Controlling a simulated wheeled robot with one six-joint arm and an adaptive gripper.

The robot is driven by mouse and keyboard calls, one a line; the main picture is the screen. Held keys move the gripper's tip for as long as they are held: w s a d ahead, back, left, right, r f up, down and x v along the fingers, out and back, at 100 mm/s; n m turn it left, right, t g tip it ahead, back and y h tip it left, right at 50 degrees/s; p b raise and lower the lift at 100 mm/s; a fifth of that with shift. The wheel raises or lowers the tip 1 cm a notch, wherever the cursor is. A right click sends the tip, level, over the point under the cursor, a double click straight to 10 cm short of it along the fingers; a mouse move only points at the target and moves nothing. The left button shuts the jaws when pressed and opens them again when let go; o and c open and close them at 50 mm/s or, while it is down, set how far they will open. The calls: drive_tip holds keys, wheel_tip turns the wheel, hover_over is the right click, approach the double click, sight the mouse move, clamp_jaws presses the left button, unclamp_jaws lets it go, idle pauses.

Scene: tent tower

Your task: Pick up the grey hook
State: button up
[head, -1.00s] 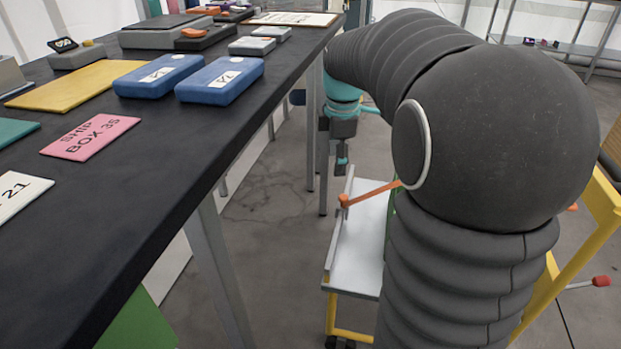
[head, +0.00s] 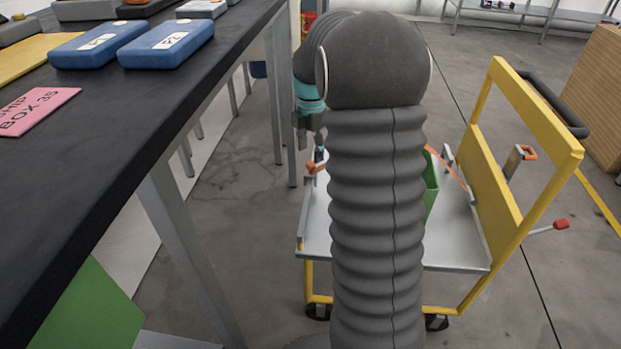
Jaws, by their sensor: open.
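My gripper (head: 319,152) points down over the left part of the yellow-framed cart, close to the orange end (head: 313,168) of a bar or strap. It looks open, but its fingers are small and partly behind my arm. I cannot make out a grey hook for certain. A grey piece with an orange handle (head: 527,152) is at the cart's yellow upright frame, well to the right of my gripper. A small light grey piece (head: 448,157) stands at the cart's far side. My arm hides the middle of the cart.
The cart (head: 455,248) has a pale deck and a yellow handle frame. A green box (head: 431,190) stands on it. A red-tipped rod (head: 548,229) sticks out right. The black table (head: 110,135) with blue boxes (head: 166,45) fills the left. A wooden box (head: 597,100) is far right.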

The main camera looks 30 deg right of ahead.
sight(311, 163)
drive_tip(key=shift+f+b, duration=0.4)
drive_tip(key=shift+f, duration=2.45)
drive_tip(key=shift+c, duration=0.3)
clamp_jaws()
